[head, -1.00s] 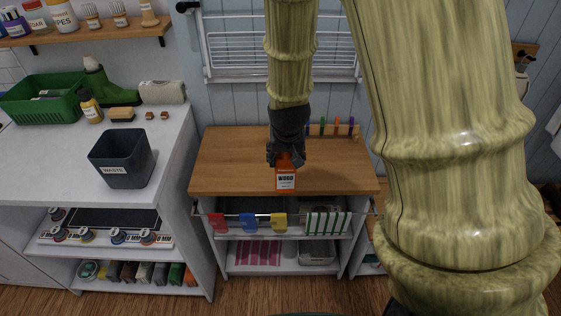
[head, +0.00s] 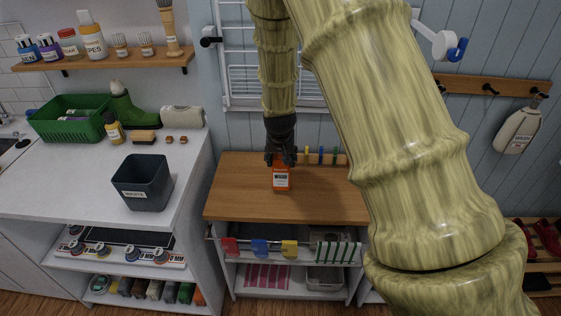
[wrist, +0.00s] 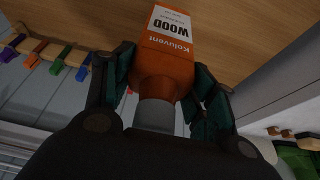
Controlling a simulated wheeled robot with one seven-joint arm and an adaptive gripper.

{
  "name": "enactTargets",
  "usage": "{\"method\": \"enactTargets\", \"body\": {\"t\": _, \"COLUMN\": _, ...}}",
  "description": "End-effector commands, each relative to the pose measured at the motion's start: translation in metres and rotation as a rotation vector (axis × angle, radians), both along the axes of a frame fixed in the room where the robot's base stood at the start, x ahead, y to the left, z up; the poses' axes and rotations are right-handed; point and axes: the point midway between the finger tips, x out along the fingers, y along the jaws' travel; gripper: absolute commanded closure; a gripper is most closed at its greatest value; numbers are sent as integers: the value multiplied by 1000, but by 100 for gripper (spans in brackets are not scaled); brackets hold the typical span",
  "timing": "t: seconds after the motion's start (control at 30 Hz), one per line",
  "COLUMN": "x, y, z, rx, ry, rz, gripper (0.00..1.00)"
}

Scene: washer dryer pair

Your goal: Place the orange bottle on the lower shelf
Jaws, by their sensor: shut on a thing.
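The orange bottle (head: 281,178) has a white label reading WOOD and a grey cap. My gripper (head: 280,160) is shut on it from above, around the neck and shoulder. In the wrist view the bottle (wrist: 168,50) lies between the two dark fingers, its base away from the palm. In the head view it appears over the wooden top; I cannot tell whether it touches. Below that top, the lower shelf (head: 245,293) of the white unit holds a pink striped cloth (head: 267,275) and a grey bin (head: 325,278).
A rail with red, blue and yellow cloths (head: 260,249) and a green-striped towel (head: 338,251) crosses the unit's front. A dark waste bin (head: 142,184) stands on the left counter. Coloured pegs (head: 321,155) line the back of the wooden top, which is otherwise mostly clear.

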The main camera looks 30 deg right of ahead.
Motion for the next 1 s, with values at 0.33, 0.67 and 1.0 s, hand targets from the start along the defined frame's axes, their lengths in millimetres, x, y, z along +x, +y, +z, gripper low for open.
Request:
{"method": "enactTargets", "body": {"t": 0.33, "x": 7, "y": 0, "z": -9, "rx": 0, "ry": 1, "rz": 1, "gripper": 100}}
{"method": "enactTargets", "body": {"t": 0.67, "x": 6, "y": 0, "z": -35, "rx": 0, "ry": 0, "rz": 1, "gripper": 100}}
{"method": "enactTargets", "body": {"t": 1.0, "x": 6, "y": 0, "z": -38, "rx": -1, "ry": -1, "rz": 0, "gripper": 100}}
